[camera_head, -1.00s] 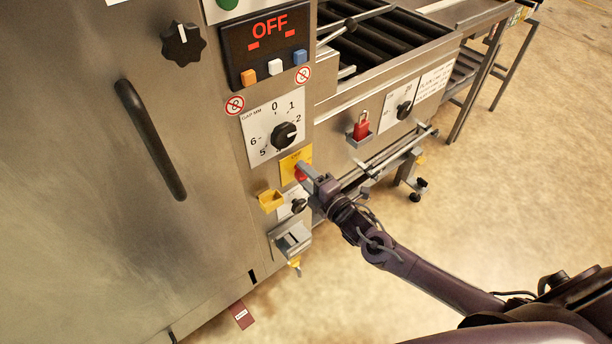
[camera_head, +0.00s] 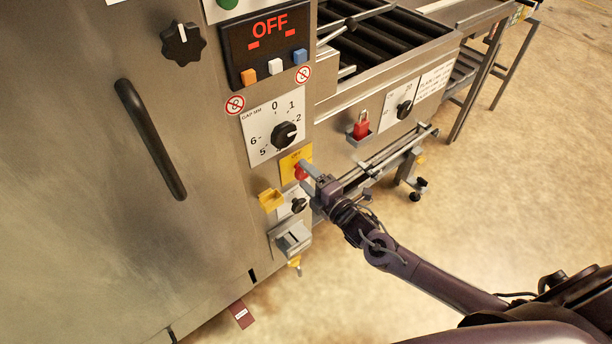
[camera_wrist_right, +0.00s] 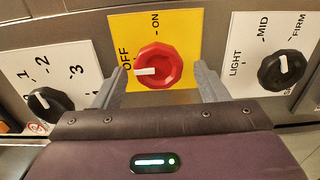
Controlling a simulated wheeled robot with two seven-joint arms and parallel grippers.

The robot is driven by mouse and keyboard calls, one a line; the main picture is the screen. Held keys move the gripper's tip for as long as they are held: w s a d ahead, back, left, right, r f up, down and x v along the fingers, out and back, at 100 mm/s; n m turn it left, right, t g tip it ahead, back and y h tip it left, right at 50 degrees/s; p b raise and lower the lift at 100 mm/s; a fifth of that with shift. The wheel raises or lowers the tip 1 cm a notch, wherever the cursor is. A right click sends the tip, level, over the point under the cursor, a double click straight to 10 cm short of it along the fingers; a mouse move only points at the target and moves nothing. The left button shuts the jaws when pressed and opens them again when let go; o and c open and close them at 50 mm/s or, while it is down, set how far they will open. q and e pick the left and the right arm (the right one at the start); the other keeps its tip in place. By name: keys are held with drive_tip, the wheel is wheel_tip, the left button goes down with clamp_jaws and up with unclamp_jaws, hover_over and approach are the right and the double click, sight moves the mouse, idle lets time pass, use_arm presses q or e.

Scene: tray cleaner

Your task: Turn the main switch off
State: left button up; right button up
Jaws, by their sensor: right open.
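The main switch is a red knob (camera_wrist_right: 158,67) on a yellow plate (camera_wrist_right: 188,32) marked OFF and ON. In the right wrist view its white pointer lies towards the left, at the OFF side. In the head view the red knob (camera_head: 300,172) is partly hidden by my right gripper. My right gripper (camera_head: 308,178) is open in front of the switch. In the wrist view its two fingers stand on either side of the knob, apart from it, with nothing held. My left gripper is not in view.
A display (camera_head: 268,38) above reads OFF. A gap dial (camera_head: 285,134), a black LIGHT-MID-FIRM knob (camera_wrist_right: 282,69), a yellow holder (camera_head: 270,199) and a red padlock (camera_head: 361,126) sit close around the switch. A rail (camera_head: 385,153) runs to the right. Open floor lies in front.

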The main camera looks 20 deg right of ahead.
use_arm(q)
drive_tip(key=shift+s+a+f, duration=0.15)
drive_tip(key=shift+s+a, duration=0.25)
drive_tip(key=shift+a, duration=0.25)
use_arm(e)
drive_tip(key=v, duration=0.7)
